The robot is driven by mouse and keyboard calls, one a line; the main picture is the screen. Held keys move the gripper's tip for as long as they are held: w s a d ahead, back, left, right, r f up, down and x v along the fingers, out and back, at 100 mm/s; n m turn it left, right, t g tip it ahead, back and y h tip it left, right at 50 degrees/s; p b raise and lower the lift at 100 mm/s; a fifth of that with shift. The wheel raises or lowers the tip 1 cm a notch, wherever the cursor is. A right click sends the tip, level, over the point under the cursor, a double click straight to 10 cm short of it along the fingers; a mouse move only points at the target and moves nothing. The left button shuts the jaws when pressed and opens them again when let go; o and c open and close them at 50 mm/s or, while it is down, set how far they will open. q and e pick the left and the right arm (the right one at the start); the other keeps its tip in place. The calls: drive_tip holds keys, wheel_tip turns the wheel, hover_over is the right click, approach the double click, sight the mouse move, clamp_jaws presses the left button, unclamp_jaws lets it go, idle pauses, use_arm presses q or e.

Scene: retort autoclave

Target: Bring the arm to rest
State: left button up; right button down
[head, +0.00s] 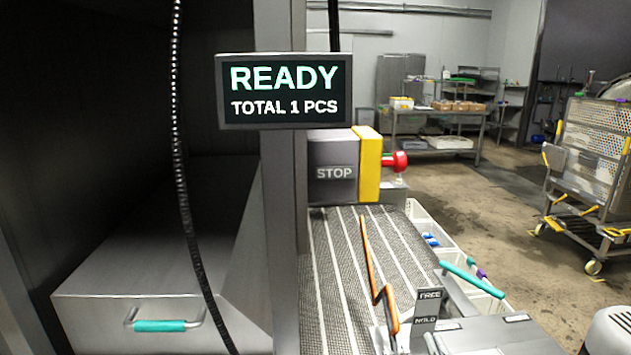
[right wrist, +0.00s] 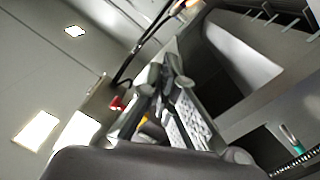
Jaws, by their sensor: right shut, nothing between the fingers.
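My right gripper (right wrist: 166,72) shows in the right wrist view, with its dark fingers together and nothing between them. In that view it stands in front of a pale patterned surface, a red knob (right wrist: 117,103) and a yellow part. I cannot make out its fingers in the head view; a pale rounded shape (head: 610,332) at the lower right corner may be part of my arm. My left gripper is in neither view.
A READY display (head: 284,91) hangs above a striped conveyor (head: 345,260). A black cord (head: 186,210) hangs before a steel drawer (head: 160,310).

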drive_tip(key=s+d+f+m+g+h, duration=0.1)
drive_tip(key=s+f+m+g, duration=0.1)
drive_tip(key=s+f+g, duration=0.45)
drive_tip(key=s+d+f+m+g+h, duration=0.1)
drive_tip(key=s+d+f+g, duration=0.15)
drive_tip(key=f, duration=0.65)
drive_tip(key=s+a+f+g+y, duration=0.1)
drive_tip(key=s+a+f+g, duration=0.15)
drive_tip(key=s+f, duration=0.35)
drive_tip(key=s+a+f+g+y, duration=0.1)
drive_tip(key=s+f+g, duration=0.25)
drive_tip(key=s, duration=0.45)
wheel_tip(320, 180, down, 27)
drive_tip(key=s+g, duration=0.1)
drive_tip(key=s, duration=0.2)
drive_tip(key=s+d+f+g, duration=0.1)
drive_tip(key=s+d+f, duration=0.2)
drive_tip(key=s+f, duration=1.1)
drive_tip(key=shift+s, duration=0.55)
